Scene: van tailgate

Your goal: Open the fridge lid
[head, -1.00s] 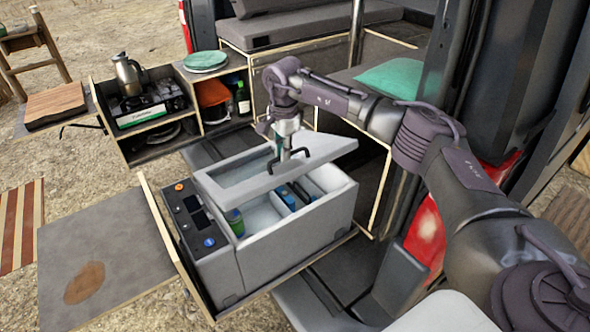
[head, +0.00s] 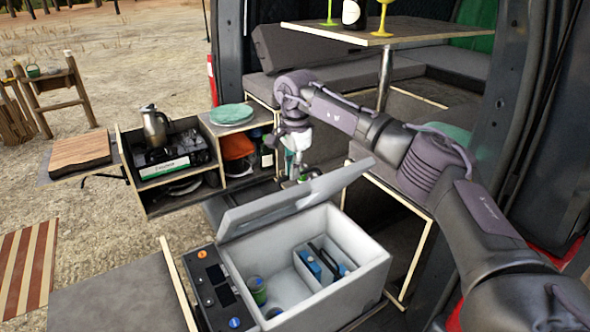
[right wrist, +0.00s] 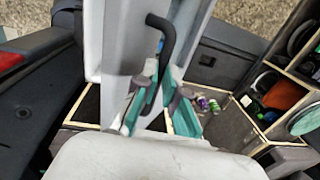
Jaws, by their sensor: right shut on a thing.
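The grey fridge box (head: 352,290) stands on a slide-out at the van's tail. Its lid (head: 275,203) is tilted up well clear of the box, so the inside shows. Inside are blue items (head: 322,260) in a compartment and cans (head: 258,290) at the left. My right gripper (head: 298,172) is at the lid's raised edge, partly hidden behind it. In the right wrist view its teal-padded fingers (right wrist: 160,105) are shut around the black lid handle (right wrist: 167,45). My left gripper is not in view.
A kitchen box with a stove and kettle (head: 154,125) stands at the left, beside a shelf with green plates (head: 232,113). A control panel (head: 217,290) is on the fridge's left end.

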